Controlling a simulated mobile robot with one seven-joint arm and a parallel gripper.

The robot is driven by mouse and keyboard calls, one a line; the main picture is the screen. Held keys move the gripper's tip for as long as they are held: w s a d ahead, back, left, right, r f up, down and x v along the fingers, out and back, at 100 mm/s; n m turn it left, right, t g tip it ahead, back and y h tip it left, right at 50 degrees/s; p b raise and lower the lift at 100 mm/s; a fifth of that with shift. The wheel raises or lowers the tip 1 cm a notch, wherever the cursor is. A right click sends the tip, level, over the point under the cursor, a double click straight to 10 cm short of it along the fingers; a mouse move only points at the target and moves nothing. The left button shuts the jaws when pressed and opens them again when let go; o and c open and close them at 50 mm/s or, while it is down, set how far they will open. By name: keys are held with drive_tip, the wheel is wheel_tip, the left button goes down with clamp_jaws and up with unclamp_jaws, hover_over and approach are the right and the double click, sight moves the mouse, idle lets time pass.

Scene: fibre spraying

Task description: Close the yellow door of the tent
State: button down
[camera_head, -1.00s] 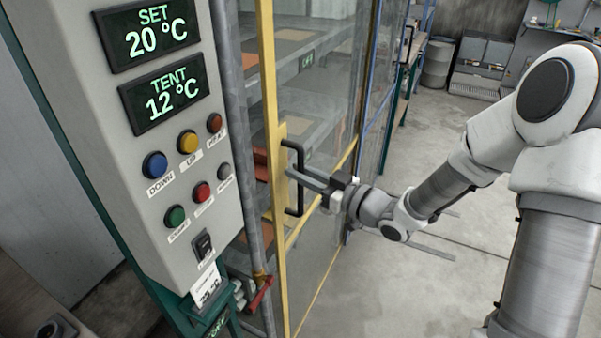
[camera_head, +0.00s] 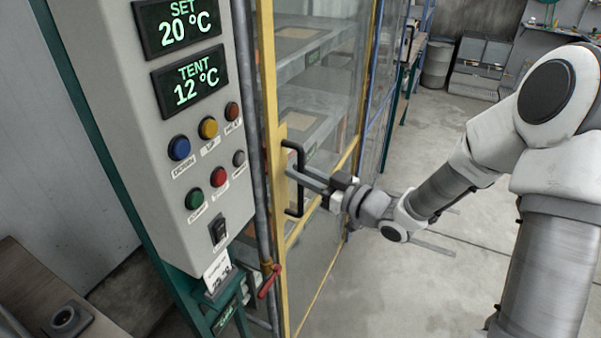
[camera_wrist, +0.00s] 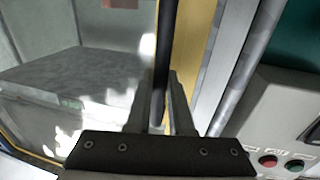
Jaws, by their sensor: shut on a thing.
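The tent door has a yellow frame (camera_head: 268,90) with a clear panel and a black upright bar handle (camera_head: 299,205). My gripper (camera_head: 292,172) is shut on the middle of this handle. In the wrist view the black handle (camera_wrist: 168,30) runs between my two fingers (camera_wrist: 162,80), with the yellow frame (camera_wrist: 187,45) just to its right. The door's handle edge is close beside the grey tent post (camera_head: 250,130). I cannot tell whether they touch.
A grey control box (camera_head: 190,240) with buttons and two displays stands left of the post. A red-handled valve (camera_head: 270,282) sits low by the post. Shelves (camera_head: 310,100) show through the door panel. Open concrete floor (camera_head: 420,290) lies to the right.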

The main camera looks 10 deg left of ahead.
drive_tip(key=shift+s+a+f, duration=0.1)
drive_tip(key=shift+s+a, duration=0.05)
drive_tip(key=shift+s, duration=0.1)
drive_tip(key=c, duration=0.8)
unclamp_jaws()
drive_tip(key=v, duration=1.7)
drive_tip(key=shift+d+p, duration=0.25)
drive_tip(key=shift+p, duration=0.1)
drive_tip(key=shift+s, duration=0.1)
